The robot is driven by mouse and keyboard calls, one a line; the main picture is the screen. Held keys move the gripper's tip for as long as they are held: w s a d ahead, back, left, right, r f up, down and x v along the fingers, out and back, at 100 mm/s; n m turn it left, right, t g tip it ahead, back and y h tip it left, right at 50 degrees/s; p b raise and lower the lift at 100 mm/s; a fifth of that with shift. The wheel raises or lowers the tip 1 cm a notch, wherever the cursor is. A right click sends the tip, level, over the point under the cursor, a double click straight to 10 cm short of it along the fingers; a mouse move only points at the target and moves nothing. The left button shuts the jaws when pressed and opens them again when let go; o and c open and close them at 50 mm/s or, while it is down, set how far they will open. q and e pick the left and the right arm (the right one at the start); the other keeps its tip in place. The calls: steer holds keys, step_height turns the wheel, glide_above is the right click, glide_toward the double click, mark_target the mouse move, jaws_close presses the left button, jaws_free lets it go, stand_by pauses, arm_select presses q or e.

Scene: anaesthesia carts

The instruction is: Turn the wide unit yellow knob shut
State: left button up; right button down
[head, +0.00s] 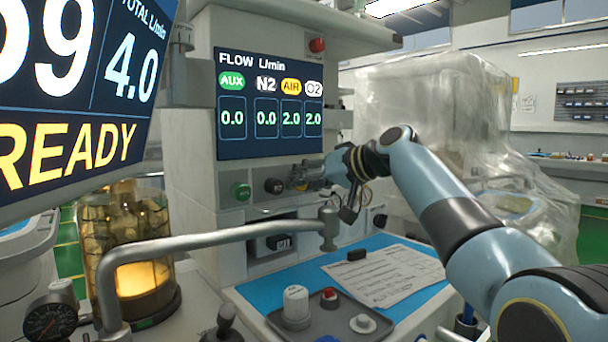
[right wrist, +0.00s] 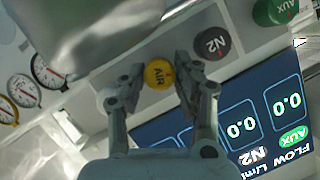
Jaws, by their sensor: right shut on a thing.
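The yellow AIR knob (right wrist: 158,73) shows in the right wrist view, on the light panel of the wide unit. My right gripper (right wrist: 162,80) has one finger on each side of it and is shut on it. In the head view my right gripper (head: 300,178) reaches the knob row below the flow display and hides the yellow knob. The flow display (head: 268,141) reads AIR 2.0, O2 2.0, and 0.0 for AUX and N2. My left gripper is not in view.
The black N2 knob (head: 274,186) and green AUX knob (head: 241,191) sit beside the gripper. A grey bent rail (head: 215,238) crosses in front. A tray (head: 343,329) with knobs and a paper (head: 385,276) lie on the blue mat below. Gauges (right wrist: 24,90) flank the knob row.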

steer(key=shift+m+y, duration=0.3)
steer(key=shift+m, duration=0.1)
stand_by(0.3)
steer(key=c, duration=1.2)
jaws_free()
steer(key=shift+c, duration=0.2)
steer(key=shift+d, duration=0.1)
steer(key=v, duration=1.1)
steer(key=shift+s+d, duration=0.15)
steer(key=shift+d, duration=0.25)
steer(key=shift+r, duration=0.1)
